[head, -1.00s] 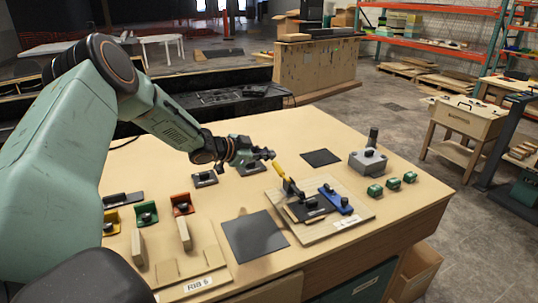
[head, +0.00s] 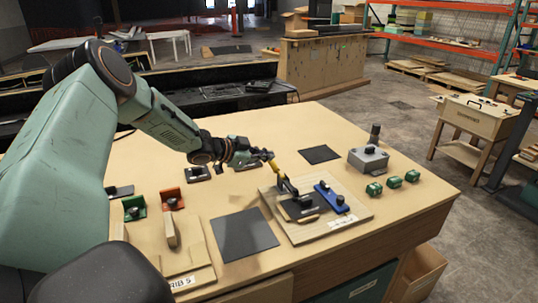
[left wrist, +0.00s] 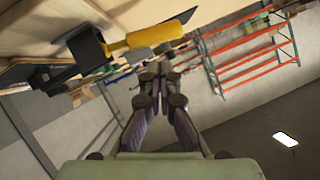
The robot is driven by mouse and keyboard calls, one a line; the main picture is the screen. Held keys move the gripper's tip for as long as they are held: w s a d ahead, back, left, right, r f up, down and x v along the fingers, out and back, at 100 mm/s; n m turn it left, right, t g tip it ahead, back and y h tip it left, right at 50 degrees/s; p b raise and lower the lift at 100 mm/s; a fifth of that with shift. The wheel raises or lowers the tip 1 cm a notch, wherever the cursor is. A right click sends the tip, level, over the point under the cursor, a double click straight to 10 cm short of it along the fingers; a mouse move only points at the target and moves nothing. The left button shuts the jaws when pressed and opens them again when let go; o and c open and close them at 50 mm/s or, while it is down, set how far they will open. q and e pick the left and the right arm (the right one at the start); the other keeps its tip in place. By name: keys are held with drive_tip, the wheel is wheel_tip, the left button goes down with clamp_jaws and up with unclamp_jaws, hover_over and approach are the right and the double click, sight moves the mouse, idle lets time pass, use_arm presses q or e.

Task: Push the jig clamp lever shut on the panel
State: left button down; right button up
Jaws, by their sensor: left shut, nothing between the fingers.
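The jig (head: 345,217) is a light wooden board on the bench. The clamp lever's yellow handle (head: 276,168) stands tilted up from its black clamp (head: 288,187), toward the left. A dark panel (head: 300,209) lies below it on the jig. My left gripper (head: 268,154) is shut and empty, close to the handle's upper end. In the left wrist view the yellow handle (left wrist: 155,35) lies just beyond the shut fingertips (left wrist: 160,68); I cannot tell whether they touch. My right gripper is not in view.
A blue fixture (head: 331,196) sits beside the panel on the jig. A grey box with a knob (head: 368,160) and several green blocks (head: 393,182) stand to the right.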

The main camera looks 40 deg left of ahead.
use_arm(q)
drive_tip(key=shift+w+f, duration=0.15)
drive_tip(key=shift+f, duration=0.1)
drive_tip(key=shift+s+d+r, duration=0.1)
drive_tip(key=shift+s+r, duration=0.05)
drive_tip(key=shift+s, duration=0.05)
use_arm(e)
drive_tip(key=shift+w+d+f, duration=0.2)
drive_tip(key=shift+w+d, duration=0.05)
use_arm(q)
drive_tip(key=shift+w+a+f, duration=0.2)
drive_tip(key=shift+f, duration=0.05)
drive_tip(key=shift+a+f+p, duration=0.4)
drive_tip(key=shift+p, duration=0.1)
drive_tip(key=shift+w+a+f, duration=0.15)
drive_tip(key=shift+w+f, duration=0.15)
drive_tip(key=shift+f, duration=0.05)
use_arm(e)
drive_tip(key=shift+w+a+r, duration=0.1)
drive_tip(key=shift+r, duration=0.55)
use_arm(q)
drive_tip(key=shift+s+r, duration=0.1)
drive_tip(key=shift+r, duration=0.05)
